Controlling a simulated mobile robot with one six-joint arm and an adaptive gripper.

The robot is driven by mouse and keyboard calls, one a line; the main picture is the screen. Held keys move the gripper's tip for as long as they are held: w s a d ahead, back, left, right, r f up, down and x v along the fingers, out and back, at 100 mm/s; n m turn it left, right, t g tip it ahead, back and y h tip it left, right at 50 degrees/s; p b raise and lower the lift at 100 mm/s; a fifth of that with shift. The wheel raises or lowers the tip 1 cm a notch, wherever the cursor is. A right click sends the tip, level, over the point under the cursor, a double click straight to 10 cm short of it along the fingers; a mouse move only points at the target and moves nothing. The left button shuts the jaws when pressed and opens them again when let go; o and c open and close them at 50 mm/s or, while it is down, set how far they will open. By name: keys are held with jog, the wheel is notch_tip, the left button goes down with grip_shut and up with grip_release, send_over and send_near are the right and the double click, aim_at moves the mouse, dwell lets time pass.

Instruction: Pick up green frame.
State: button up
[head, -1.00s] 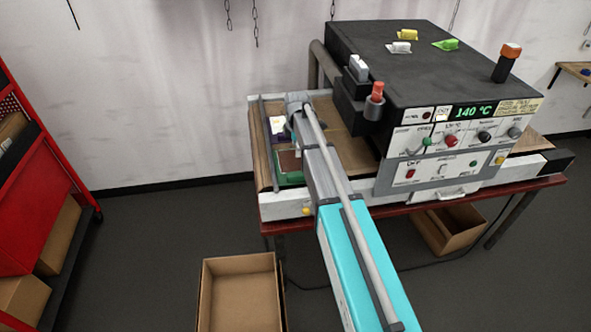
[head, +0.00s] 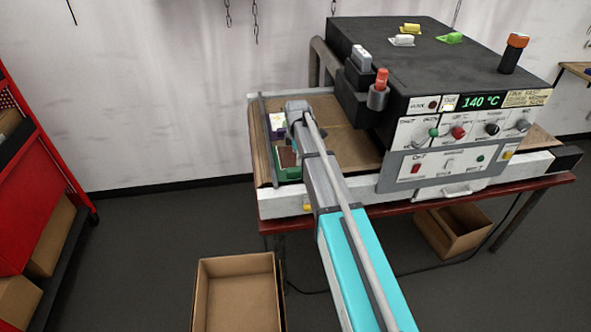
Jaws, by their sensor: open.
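The green frame (head: 293,175) lies flat on the brown belt at the near left end of the machine. It has a brown inner area, and my arm partly covers its right side. A purple frame (head: 277,124) with a pale patch lies behind it on the same belt. My gripper (head: 298,138) is open over the belt, above and just behind the green frame. Its fingers are mostly hidden by my wrist and forearm, so I cannot tell whether they touch the frame.
The black heat machine (head: 430,60) stands right of the belt, with a control panel reading 140 °C. Small coloured clips sit on top. A open cardboard box (head: 238,262) is on the floor in front, another (head: 455,230) under the table. A red cabinet (head: 40,195) stands left.

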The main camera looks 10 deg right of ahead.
aim_at(297, 169)
jog(key=shift+f+b, duration=0.55)
jog(key=shift+f, duration=0.3)
jog(key=shift+f, duration=0.15)
jog(key=shift+w+d+f+b, duration=0.15)
jog(key=shift+f+b, duration=2.3)
jog(key=shift+b, duration=0.15)
grip_shut()
